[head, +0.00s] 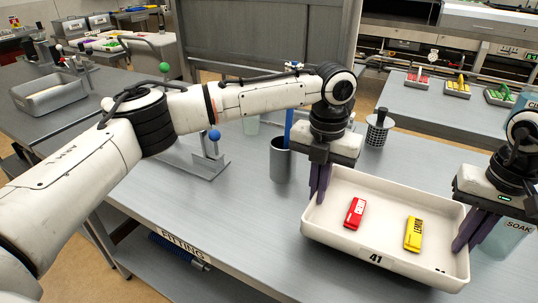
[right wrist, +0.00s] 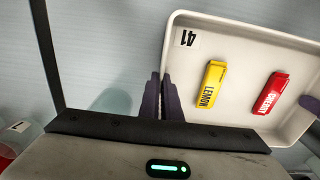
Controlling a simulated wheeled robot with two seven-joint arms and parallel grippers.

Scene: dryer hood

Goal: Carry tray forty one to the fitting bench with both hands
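Tray forty one (head: 375,259) is a cream, shallow tray marked 41, over the front right of the grey fitting bench (head: 240,210). I cannot tell whether it touches the bench top. It holds a red packet (head: 355,213) and a yellow packet (head: 413,234), lying flat. My left gripper (head: 318,190) is shut on the tray's left wall. My right gripper (head: 466,238) is shut on the right wall; in the right wrist view its dark fingers (right wrist: 163,98) straddle that wall near the yellow packet.
A grey cup (head: 281,163) stands behind the tray's left end. A perforated metal holder (head: 378,130) stands behind the tray. A clear container marked SOAK (head: 508,236) is close by my right gripper. A stand with a blue ball (head: 213,150) is farther left.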

